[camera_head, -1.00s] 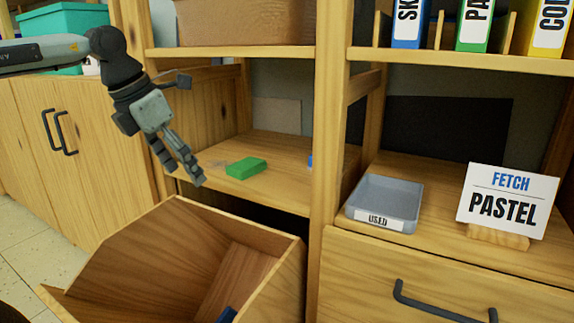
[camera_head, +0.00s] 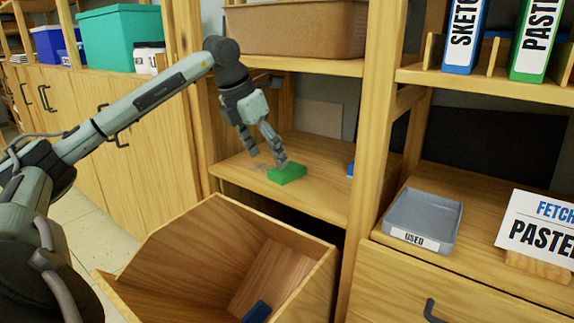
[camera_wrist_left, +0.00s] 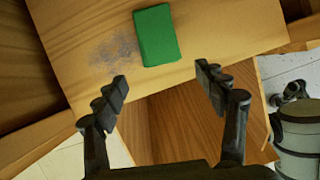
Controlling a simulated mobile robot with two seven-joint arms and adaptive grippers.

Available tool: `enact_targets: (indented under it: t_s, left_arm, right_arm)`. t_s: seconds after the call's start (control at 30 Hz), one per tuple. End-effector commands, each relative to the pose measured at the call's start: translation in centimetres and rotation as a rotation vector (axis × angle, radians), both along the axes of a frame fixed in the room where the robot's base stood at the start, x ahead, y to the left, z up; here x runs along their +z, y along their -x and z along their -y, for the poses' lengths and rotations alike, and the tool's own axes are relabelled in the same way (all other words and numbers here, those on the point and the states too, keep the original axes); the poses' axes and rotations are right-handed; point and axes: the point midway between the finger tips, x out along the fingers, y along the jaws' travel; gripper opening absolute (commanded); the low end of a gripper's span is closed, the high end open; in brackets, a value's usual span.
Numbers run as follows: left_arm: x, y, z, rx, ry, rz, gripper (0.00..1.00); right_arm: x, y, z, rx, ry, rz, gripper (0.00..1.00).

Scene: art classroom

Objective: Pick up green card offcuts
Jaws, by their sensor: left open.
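The green card offcuts (camera_head: 288,174) form a small flat green block lying on the middle wooden shelf (camera_head: 325,198). They also show in the left wrist view (camera_wrist_left: 157,36), beyond the fingertips. My left gripper (camera_head: 267,162) is at the shelf, just left of and above the green block. In the left wrist view its two fingers (camera_wrist_left: 162,90) are spread apart with nothing between them. The block appears ahead of the fingers, not between them. In the head view one fingertip overlaps the block's edge; I cannot tell whether they touch. My right gripper is not in view.
An open wooden drawer (camera_head: 190,236) juts out below the shelf, with a dark blue item (camera_head: 257,311) inside. A shelf post (camera_head: 371,130) stands right of the block, a blue item (camera_head: 350,169) beside it. A grey tray labelled USED (camera_head: 455,225) sits further right.

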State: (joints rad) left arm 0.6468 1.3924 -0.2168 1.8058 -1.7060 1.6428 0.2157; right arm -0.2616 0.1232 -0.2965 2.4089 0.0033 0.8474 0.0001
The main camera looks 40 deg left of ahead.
Motion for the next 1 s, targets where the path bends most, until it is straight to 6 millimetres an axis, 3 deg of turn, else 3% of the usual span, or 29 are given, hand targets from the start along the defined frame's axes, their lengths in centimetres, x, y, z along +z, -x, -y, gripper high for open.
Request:
enact_targets:
  t_s: [0.3, 0.57, 0.83, 1.0]
  left_arm:
    - [-0.1, -1.5, 0.3, -0.003, 0.001, -0.001, 0.72]
    - [-4.4, -2.9, 0.4, -0.002, 0.0, -0.004, 0.72]
    - [-4.7, -3.2, 0.3, -0.002, -0.001, -0.002, 0.72]
    - [-4.7, -3.2, 0.3, -0.002, -0.001, -0.002, 0.52]
  right_arm:
    - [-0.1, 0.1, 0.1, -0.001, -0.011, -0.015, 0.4]
    - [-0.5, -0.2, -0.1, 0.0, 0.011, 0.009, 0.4]
    - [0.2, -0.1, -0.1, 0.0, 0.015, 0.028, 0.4]
    - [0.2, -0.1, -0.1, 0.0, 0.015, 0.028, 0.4]
